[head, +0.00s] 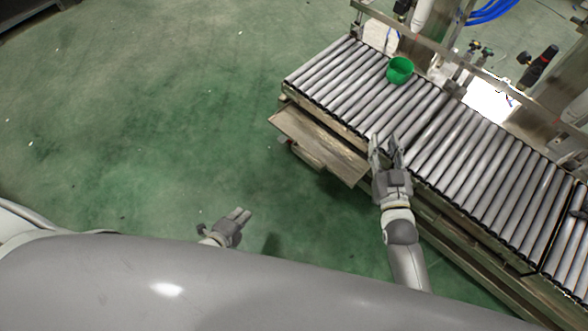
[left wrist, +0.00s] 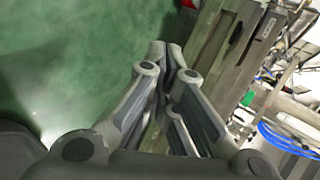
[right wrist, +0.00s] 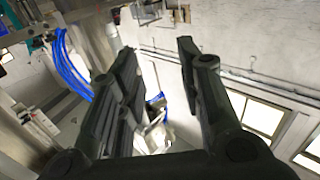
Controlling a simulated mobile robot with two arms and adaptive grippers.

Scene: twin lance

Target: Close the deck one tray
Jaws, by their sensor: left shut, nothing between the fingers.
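A flat wooden-brown tray (head: 318,142) sticks out from under the near side of the roller deck, so it stands open. Its inner end is hidden beneath the deck. My left gripper (head: 243,214) is shut and empty, over the green floor, lower left of the tray and apart from it. Its fingers meet at the tips in the left wrist view (left wrist: 167,52). My right gripper (head: 385,140) is open and empty, at the deck's near edge just right of the tray. In the right wrist view its fingers (right wrist: 157,48) are apart, with nothing between them.
The roller deck (head: 475,150) runs from upper left to lower right. A green cup (head: 400,70) stands on its far side. A metal frame, fittings and blue hoses (head: 490,12) stand behind it. The green floor (head: 150,110) left of the tray is clear.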

